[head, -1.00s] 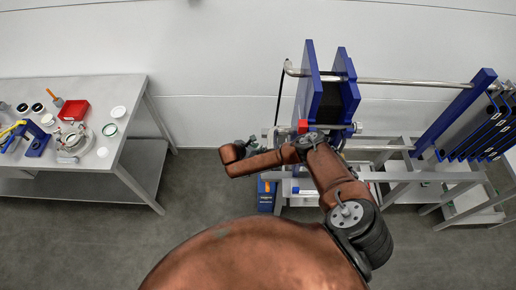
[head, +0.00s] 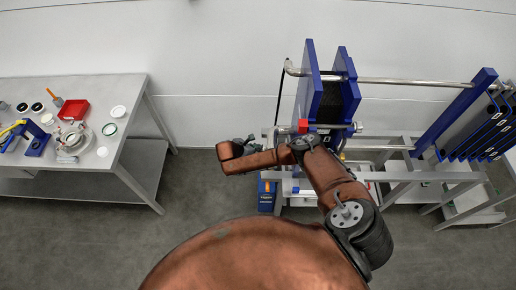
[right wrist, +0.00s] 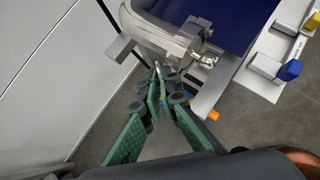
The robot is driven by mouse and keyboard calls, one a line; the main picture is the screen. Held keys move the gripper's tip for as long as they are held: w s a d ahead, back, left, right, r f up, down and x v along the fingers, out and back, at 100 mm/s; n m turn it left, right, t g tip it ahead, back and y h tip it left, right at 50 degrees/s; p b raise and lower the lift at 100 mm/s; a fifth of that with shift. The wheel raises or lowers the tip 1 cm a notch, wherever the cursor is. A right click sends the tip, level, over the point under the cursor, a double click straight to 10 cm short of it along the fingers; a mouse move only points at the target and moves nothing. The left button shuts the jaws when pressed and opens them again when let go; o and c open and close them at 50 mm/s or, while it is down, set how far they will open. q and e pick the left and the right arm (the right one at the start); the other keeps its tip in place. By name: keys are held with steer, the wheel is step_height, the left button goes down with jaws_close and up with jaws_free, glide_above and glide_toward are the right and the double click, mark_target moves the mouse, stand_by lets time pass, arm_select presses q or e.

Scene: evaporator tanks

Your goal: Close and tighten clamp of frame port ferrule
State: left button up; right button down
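A metal clamp (right wrist: 203,52) sits around the end of a shiny pipe port (right wrist: 160,32) beside the blue frame plate (right wrist: 222,15) in the right wrist view. I cannot tell from here whether the clamp is fully shut. My right gripper (right wrist: 162,78) has green fingers and points toward the port, with its tips just below and left of the clamp. A narrow gap shows between the fingers, and nothing is clearly held. In the head view, my right gripper (head: 250,140) is small and partly hidden by my arm, left of the blue frame (head: 312,85). My left gripper is out of view.
A grey table (head: 100,90) at the left holds a red bin (head: 74,109) and several small parts. A metal stand (head: 400,185) carries the frame and horizontal rails. Another blue frame post (head: 455,112) stands at the right. Floor between table and stand is clear.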

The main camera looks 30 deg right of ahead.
steer(key=shift+w+m+g+b, duration=0.25)
steer(key=shift+m+g+b, duration=0.85)
steer(key=shift+m, duration=0.25)
steer(key=shift+w+m+g+b, duration=0.2)
steer(key=shift+m+g+b, duration=0.85)
steer(key=shift+m, duration=0.3)
steer(key=c, duration=2.6)
jaws_free()
steer(key=shift+c, duration=0.2)
steer(key=o, duration=0.4)
steer(key=shift+o, duration=0.2)
